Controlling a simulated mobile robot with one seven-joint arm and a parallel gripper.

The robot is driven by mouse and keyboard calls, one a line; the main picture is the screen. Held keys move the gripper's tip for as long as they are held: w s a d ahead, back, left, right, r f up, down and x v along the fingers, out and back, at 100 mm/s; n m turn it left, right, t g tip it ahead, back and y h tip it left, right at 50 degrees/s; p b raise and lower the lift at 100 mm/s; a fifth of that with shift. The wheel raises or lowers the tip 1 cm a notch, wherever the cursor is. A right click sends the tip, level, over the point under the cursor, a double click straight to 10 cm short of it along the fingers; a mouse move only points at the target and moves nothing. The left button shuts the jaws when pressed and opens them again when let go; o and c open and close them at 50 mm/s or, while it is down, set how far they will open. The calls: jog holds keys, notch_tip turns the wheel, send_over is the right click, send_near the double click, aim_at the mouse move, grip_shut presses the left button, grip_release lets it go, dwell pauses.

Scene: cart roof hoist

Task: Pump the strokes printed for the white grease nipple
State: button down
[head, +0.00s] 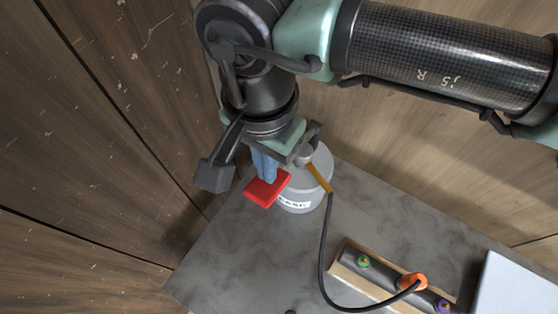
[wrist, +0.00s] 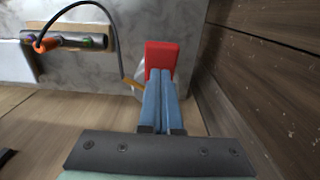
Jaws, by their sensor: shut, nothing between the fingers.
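The grey grease pump (head: 300,196) stands on the grey bench, with part of the word on its label showing. Its red pump handle (head: 268,188) sticks out at the left side; it also shows in the wrist view (wrist: 162,56). My gripper (head: 265,176) has its blue fingers shut and empty, tips at or just above the red handle; I cannot tell whether they touch. A black hose (head: 322,250) runs from the pump's yellow outlet (head: 319,179) to an orange coupler (head: 413,282) on the nipple rail (head: 385,278). A green nipple (head: 363,261) and a purple nipple (head: 443,305) show. No white nipple is visible.
The grey bench top (head: 240,250) is clear left of the rail. A white panel (head: 505,285) lies at the lower right, its print unreadable from here. Wooden walls stand close on the left and behind the pump. The hose loops over the bench.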

notch_tip(320, 180, down, 9)
jog(key=b, duration=0.9)
jog(key=shift+r+p, duration=2.95)
jog(key=shift+r, duration=1.6)
jog(key=shift+r+p, duration=1.7)
jog(key=shift+r, duration=1.3)
